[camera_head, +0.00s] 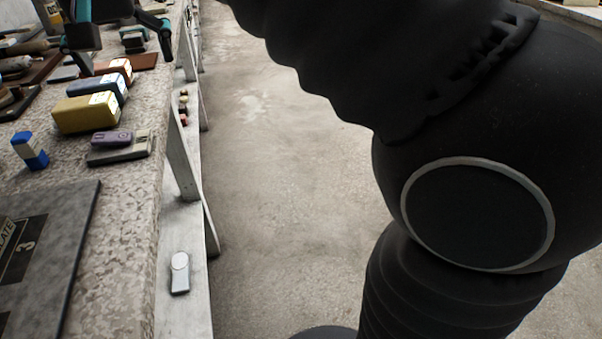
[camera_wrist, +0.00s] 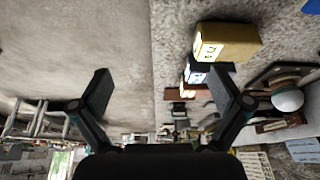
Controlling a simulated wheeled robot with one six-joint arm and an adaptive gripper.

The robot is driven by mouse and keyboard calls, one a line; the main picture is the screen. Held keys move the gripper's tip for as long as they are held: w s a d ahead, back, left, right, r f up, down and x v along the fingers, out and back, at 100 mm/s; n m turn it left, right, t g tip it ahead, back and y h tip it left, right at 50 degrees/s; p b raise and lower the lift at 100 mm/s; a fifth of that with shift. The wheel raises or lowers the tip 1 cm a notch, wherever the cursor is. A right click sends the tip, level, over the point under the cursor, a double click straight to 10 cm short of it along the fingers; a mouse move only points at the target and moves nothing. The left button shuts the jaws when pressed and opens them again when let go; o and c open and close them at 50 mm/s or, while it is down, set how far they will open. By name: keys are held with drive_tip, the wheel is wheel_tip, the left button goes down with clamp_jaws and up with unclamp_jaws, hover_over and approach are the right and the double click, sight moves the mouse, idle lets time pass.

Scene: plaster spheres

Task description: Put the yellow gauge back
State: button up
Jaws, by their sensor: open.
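A yellow block with a white label on its end (camera_head: 85,114) lies on the speckled bench top, nearest in a row of coloured blocks. It is the likeliest yellow gauge, though I see no dial on it. It also shows at the upper right of the wrist view (camera_wrist: 232,42). My gripper (camera_head: 126,56) is at the top left of the head view, beyond the yellow block and apart from it. In the wrist view my gripper (camera_wrist: 161,92) has its fingers wide apart with nothing between them.
A blue block (camera_head: 99,86) and an orange-red block (camera_head: 112,68) stand behind the yellow one. A purple piece on a grey one (camera_head: 120,148), a blue-and-white piece (camera_head: 30,150) and a dark plate (camera_head: 50,255) lie nearer. Open floor (camera_head: 285,200) lies right of the bench.

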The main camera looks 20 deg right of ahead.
drive_tip(key=s+d+f, duration=0.3)
drive_tip(key=d+f, duration=0.2)
drive_tip(key=d, duration=0.2)
drive_tip(key=s+d+f, duration=0.3)
drive_tip(key=d+f, duration=0.1)
drive_tip(key=d, duration=0.3)
drive_tip(key=s+d+f, duration=0.3)
drive_tip(key=s+f, duration=0.2)
drive_tip(key=f, duration=0.2)
drive_tip(key=s+d+f+t, duration=0.1)
drive_tip(key=s+d+f, duration=0.3)
drive_tip(key=s+f, duration=0.2)
wheel_tip(320, 180, down, 2)
drive_tip(key=shift+d+f, duration=0.25)
drive_tip(key=shift+d, duration=0.05)
